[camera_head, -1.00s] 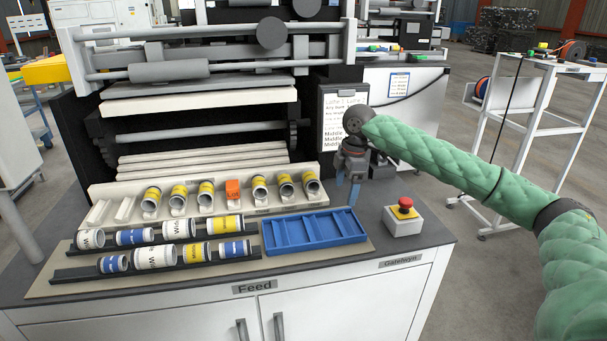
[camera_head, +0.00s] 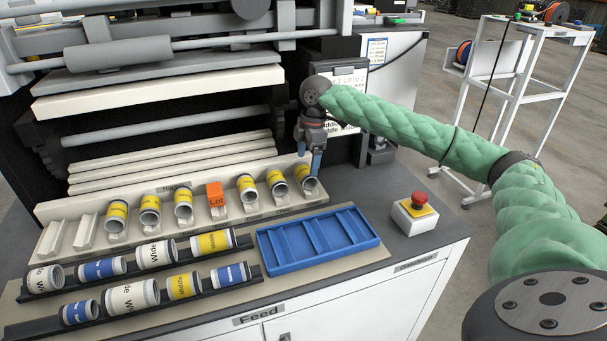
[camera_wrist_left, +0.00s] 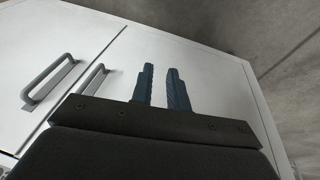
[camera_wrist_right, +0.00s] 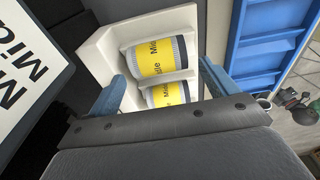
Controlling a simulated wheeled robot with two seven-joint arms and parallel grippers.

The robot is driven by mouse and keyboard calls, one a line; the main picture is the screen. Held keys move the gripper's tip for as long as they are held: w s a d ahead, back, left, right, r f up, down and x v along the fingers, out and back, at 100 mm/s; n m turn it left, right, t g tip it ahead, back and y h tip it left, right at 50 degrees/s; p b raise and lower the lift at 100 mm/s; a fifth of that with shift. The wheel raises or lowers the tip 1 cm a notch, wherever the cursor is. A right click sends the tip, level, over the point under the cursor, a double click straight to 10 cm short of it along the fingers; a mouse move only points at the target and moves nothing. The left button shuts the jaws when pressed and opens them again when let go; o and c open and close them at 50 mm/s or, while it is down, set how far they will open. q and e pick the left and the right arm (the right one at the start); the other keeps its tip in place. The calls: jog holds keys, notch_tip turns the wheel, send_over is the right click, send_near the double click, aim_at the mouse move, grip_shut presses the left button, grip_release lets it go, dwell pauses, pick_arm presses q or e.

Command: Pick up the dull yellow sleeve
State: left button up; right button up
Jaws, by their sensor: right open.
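Several yellow sleeves with pale ends lie tilted in the cream rack (camera_head: 52,240) in the head view; I cannot tell which is the dull yellow one. My right gripper (camera_head: 311,163) points down over the rightmost rack sleeve (camera_head: 305,179), its fingertips close to it. I cannot tell whether the fingers touch. My left gripper (camera_wrist_left: 160,78) shows empty, fingers slightly apart, before a white cabinet.
An orange "Lot" block (camera_head: 215,194) stands among the rack sleeves. White, blue and yellow sleeves lie on two dark rails (camera_head: 252,271) in front. An empty blue divided tray (camera_head: 318,238) and a red stop button (camera_head: 419,199) are to the right. The loader machine rises behind.

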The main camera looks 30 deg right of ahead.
aim_at(306, 169)
jog(key=shift+f, duration=0.5)
jog(key=f, duration=0.2)
jog(key=f+p, duration=0.1)
jog(key=f, duration=0.1)
jog(key=shift+w+a, duration=0.15)
jog(key=shift+a, duration=0.05)
jog(key=shift+f, duration=0.25)
jog(key=c, duration=1)
pick_arm(q)
jog(key=shift+s+a+r+y, duration=0.15)
jog(key=shift+a+r+y, duration=0.15)
jog(key=shift+a+r, duration=0.75)
pick_arm(e)
jog(key=shift+r, duration=0.1)
